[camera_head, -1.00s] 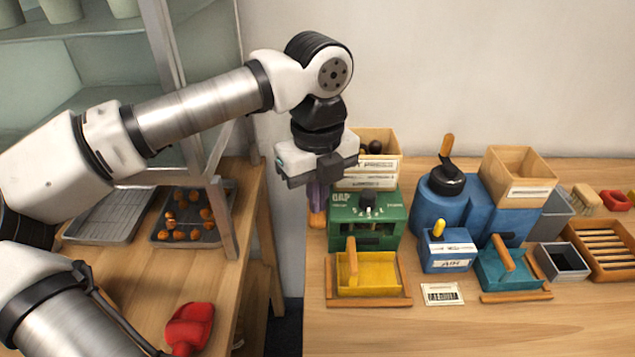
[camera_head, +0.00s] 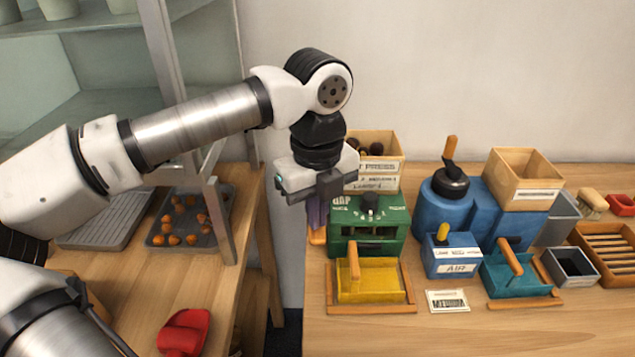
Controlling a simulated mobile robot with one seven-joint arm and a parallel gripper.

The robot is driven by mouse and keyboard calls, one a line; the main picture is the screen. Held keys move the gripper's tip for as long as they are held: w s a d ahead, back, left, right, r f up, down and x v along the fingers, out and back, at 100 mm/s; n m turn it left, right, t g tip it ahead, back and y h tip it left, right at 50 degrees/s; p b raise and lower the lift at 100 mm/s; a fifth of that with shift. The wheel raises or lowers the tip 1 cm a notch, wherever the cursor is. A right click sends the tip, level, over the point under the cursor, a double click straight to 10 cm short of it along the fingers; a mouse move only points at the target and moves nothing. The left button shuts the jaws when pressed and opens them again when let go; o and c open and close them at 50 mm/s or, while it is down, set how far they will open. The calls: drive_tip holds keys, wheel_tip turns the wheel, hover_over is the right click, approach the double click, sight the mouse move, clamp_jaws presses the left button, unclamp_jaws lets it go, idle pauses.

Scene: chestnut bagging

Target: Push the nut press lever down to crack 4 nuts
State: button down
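The nut press is a green box (camera_head: 385,247) marked "GAP", with a dark front opening and a knob (camera_head: 370,206) on its upper face. A wooden hopper (camera_head: 378,183) with a "PRESS" label stands above and behind it, holding several dark nuts (camera_head: 376,149). A yellow tray (camera_head: 370,288) with an upright wooden handle (camera_head: 353,262) sits in front. My gripper (camera_head: 318,196) points down just left of the hopper, above a partly hidden purple part (camera_head: 316,212) at the press's left side. I cannot tell whether the gripper touches it. Its finger gap is unclear.
Right of the press stand a blue machine (camera_head: 430,214) with a black-capped lever, a blue "AIR" box (camera_head: 452,262) and a teal tray (camera_head: 515,284). A label card (camera_head: 447,301) lies on the bench. The left table holds a tray of chestnuts (camera_head: 188,240) and a red mitt (camera_head: 184,333).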

drive_tip(key=shift+s+f+b, duration=0.15)
drive_tip(key=shift+f+b, duration=0.5)
drive_tip(key=shift+f, duration=0.3)
drive_tip(key=shift+f+b, duration=0.4)
drive_tip(key=r+p, duration=0.2)
drive_tip(key=r, duration=0.1)
drive_tip(key=r+p, duration=0.1)
drive_tip(key=r, duration=0.2)
drive_tip(key=w+r+p, duration=0.1)
drive_tip(key=r+p, duration=0.1)
drive_tip(key=r, duration=0.1)
drive_tip(key=shift+r+p, duration=0.3)
drive_tip(key=shift+p, duration=0.05)
drive_tip(key=shift+f+b, duration=1)
drive_tip(key=shift+f, duration=0.1)
